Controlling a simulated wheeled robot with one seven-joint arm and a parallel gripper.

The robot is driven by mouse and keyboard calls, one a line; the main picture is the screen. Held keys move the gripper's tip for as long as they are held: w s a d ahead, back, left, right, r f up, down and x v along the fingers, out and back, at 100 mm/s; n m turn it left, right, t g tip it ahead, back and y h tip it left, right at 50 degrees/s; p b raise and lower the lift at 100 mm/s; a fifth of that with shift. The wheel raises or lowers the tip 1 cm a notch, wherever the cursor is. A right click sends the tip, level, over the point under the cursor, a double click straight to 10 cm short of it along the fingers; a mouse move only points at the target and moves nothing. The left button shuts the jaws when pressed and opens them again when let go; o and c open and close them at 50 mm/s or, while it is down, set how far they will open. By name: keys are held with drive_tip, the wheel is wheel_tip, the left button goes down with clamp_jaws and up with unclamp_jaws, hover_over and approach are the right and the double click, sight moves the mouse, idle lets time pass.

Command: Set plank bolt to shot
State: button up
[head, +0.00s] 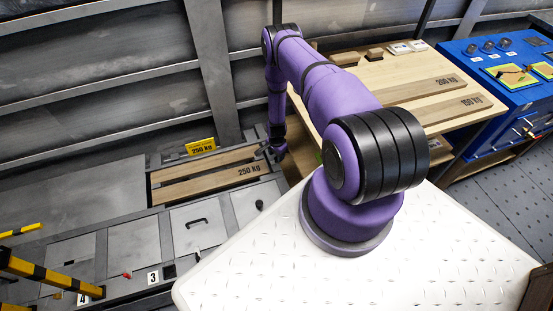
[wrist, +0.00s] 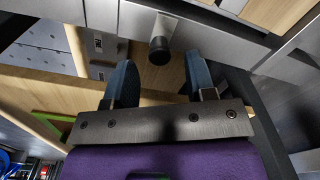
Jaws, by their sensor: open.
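The bolt's dark round knob (wrist: 159,52) stands out from a grey metal bar in the wrist view. My gripper (wrist: 159,68) is open. Its two blue fingers lie on either side of the knob in the picture, with gaps on both sides; I cannot tell how far the fingertips reach past it. In the head view my gripper (head: 270,151) is small and dark at the right end of the planks (head: 205,180) marked 250 kg, which lie in a grey metal frame. The bolt cannot be made out in the head view.
A wooden table (head: 385,75) with planks marked 200 kg and 150 kg stands right of my arm. A blue cabinet (head: 500,95) is beyond it. Yellow-black striped bars (head: 45,272) stand at the lower left. A ribbed metal wall (head: 100,80) closes the back.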

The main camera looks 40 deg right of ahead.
sight(276, 158)
drive_tip(key=shift+f, duration=1.6)
drive_tip(key=shift+c, duration=0.5)
